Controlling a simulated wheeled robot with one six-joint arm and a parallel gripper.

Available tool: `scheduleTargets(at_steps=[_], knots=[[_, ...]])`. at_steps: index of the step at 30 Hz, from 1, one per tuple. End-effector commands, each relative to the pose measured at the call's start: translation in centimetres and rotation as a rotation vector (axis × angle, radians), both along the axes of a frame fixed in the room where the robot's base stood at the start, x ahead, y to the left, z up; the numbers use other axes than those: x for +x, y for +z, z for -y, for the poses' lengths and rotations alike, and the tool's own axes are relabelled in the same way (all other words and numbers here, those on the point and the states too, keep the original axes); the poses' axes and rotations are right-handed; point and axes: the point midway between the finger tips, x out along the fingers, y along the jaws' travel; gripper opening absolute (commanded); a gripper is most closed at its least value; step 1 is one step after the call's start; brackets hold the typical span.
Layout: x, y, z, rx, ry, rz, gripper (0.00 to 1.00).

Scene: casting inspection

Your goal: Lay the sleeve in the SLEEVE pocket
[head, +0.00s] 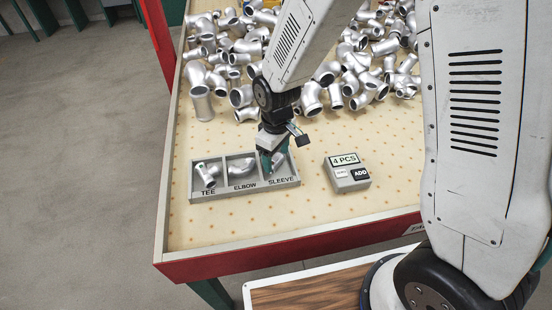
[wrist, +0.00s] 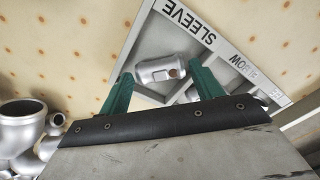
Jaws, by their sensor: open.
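The sorting tray (head: 245,189) has three pockets labelled TEE, ELBOW and SLEEVE. A short silver sleeve (wrist: 160,71) lies in the SLEEVE pocket in the wrist view, beside the label. My gripper (head: 270,164) is low over that pocket, its green fingers (wrist: 161,82) apart on either side of the sleeve. In the head view the fingers partly hide the sleeve. A silver tee (head: 208,174) lies in the TEE pocket and a silver elbow (head: 241,166) in the ELBOW pocket.
A grey box (head: 347,174) marked 4 PCS with an ADD button stands right of the tray. A heap of silver castings (head: 350,75) covers the back of the table. The dotted mat (head: 320,215) is clear in front, inside the red table edge (head: 290,246).

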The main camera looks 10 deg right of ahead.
Motion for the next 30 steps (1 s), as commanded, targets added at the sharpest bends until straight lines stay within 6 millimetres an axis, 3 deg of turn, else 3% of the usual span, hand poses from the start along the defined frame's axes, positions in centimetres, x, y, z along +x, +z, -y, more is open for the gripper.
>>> scheduleTargets(at_steps=[6, 12, 23, 26, 30], knots=[[0.1, 5.1, 0.0, 0.003, 0.0, 0.006, 0.65], [0.1, 8.5, 0.0, 0.001, 0.0, 0.003, 0.65], [0.0, 10.2, 0.1, 0.001, -0.002, 0.001, 0.65], [-0.4, 11.2, 0.8, 0.002, -0.026, 0.006, 0.65], [-2.3, 15.0, 3.7, 0.009, -0.126, 0.026, 0.65]])
